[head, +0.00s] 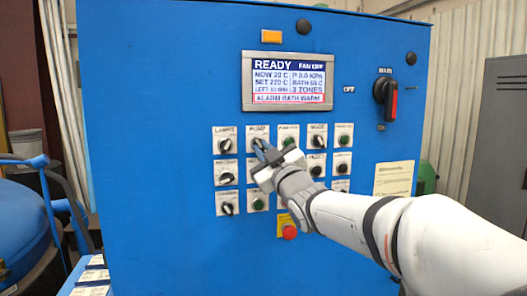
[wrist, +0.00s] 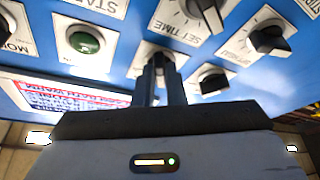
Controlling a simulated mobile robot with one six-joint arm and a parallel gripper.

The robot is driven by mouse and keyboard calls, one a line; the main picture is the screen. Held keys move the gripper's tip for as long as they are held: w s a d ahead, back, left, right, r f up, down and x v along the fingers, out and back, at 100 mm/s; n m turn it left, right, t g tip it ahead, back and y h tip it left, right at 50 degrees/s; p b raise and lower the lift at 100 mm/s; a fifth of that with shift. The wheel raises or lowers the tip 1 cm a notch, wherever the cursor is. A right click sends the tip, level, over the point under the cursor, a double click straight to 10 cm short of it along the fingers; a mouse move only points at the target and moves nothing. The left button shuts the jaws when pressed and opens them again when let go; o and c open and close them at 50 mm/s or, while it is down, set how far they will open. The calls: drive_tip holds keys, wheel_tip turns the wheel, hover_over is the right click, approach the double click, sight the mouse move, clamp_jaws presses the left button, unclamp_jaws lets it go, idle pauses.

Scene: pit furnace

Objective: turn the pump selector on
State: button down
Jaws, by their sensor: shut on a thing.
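The pump selector (head: 257,142) is a dark knob on a white plate marked PUMP, in the top row of the blue panel below the screen. My gripper (head: 262,149) reaches it from the lower right, its fingers shut on the knob. In the wrist view the two dark fingers (wrist: 160,72) close on the pump selector (wrist: 146,50), whose plate shows around them. The fingers hide most of the knob, so I cannot tell which way it points.
The lamps selector (head: 226,145) is close on the left and a green button (head: 289,142) on the right. More selectors sit below. A red emergency button (head: 289,232) is lower down. The main switch (head: 385,98) is at upper right. The screen (head: 288,82) reads READY.

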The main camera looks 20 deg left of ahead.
drive_tip(key=shift+f+b, duration=0.15)
drive_tip(key=shift+b, duration=0.15)
drive_tip(key=shift+s+a+m+t+h+b, duration=0.15)
drive_tip(key=shift+m+t+h+b, duration=0.85)
drive_tip(key=shift+m, duration=1.9)
drive_tip(key=shift+s+a+m+t+h+b, duration=0.15)
drive_tip(key=shift+m+t+h+b, duration=0.3)
drive_tip(key=shift+m+h+b, duration=1.7)
drive_tip(key=shift+a+m+t+h+b, duration=0.3)
drive_tip(key=shift+m+t+h, duration=0.35)
drive_tip(key=shift+m, duration=3)
drive_tip(key=shift+d, duration=0.1)
drive_tip(key=c, duration=1.5)
unclamp_jaws()
